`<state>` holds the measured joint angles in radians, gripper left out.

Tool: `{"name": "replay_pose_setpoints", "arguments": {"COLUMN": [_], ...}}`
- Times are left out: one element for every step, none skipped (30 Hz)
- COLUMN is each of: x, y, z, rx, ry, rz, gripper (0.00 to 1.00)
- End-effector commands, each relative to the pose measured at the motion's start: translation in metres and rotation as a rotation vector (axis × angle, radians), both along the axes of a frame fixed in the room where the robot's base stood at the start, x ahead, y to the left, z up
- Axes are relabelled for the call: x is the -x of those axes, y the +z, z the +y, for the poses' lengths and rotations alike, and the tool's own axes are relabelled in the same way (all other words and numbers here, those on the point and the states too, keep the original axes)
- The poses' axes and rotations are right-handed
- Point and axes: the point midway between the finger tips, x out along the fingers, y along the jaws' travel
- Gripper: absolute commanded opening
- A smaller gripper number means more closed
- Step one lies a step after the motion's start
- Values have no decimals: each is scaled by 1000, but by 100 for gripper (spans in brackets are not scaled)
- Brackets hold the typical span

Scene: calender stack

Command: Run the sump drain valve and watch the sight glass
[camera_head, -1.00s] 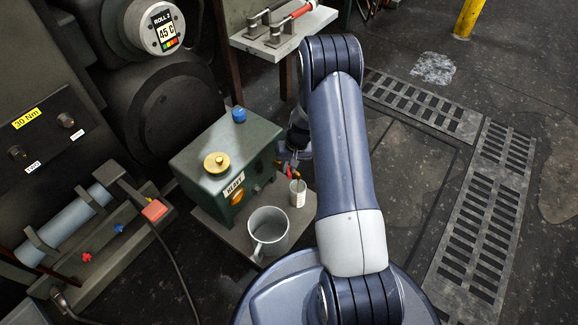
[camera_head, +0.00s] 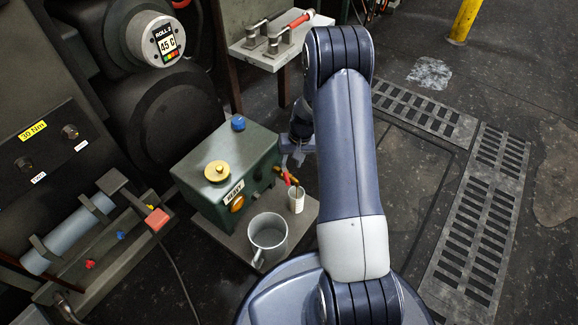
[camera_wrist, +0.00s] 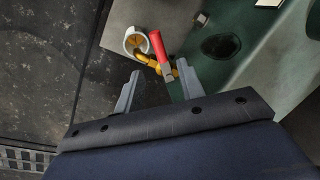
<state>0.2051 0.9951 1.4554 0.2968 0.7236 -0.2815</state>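The green sump box (camera_head: 262,165) stands on a low plate, with a yellow cap and a blue cap on top. Its drain valve has a red lever (camera_head: 286,178), clearer in the wrist view (camera_wrist: 158,45), on a brass body (camera_wrist: 152,62). A small white cup (camera_head: 297,201) stands below the outlet; the wrist view shows it with amber inside (camera_wrist: 135,40). A round amber window (camera_head: 238,203), seemingly the sight glass, is on the box's front. My gripper (camera_wrist: 157,82) is open, with its fingertips on either side of the valve below the lever; contact is unclear.
A grey mug (camera_head: 268,236) stands on the plate in front of the box. A bench (camera_head: 243,46) with clamps is behind. A torque-marked panel (camera_head: 45,150) and a blue cylinder in a cradle (camera_head: 72,232) are at left. Floor gratings (camera_head: 475,235) lie at right.

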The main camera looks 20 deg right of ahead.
Motion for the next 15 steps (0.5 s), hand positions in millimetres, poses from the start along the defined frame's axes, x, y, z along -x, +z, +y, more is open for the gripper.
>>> {"name": "replay_pose_setpoints", "arguments": {"x": [0, 1, 1, 1, 1, 1, 2, 2, 2, 2, 2, 2, 2, 2, 2], "y": [14, 18, 23, 26, 29, 32, 34, 35, 36, 37, 37, 37, 37, 36, 36], "z": [-2, -3, -4, -5, -6, -6, -7, -7, -7, -7, -7, -7, -7, -7, -7], "rx": [0, 0, 1, 1, 1, 1, 0, 0, 0, 0, 0, 0, 0, 0, 0], "ry": [0, 0, 0, 0, 0, 0, 0, 0, 0, 0, 0, 0, 0, 0, 0], "rz": [-1, -1, 0, 0, 0, 0, 1, 2, 2, 2, 2, 2, 2, 2, 2], "gripper": [37, 37, 37, 37, 37, 37, 37, 37, 37, 37, 37, 37, 37, 37, 37]}}
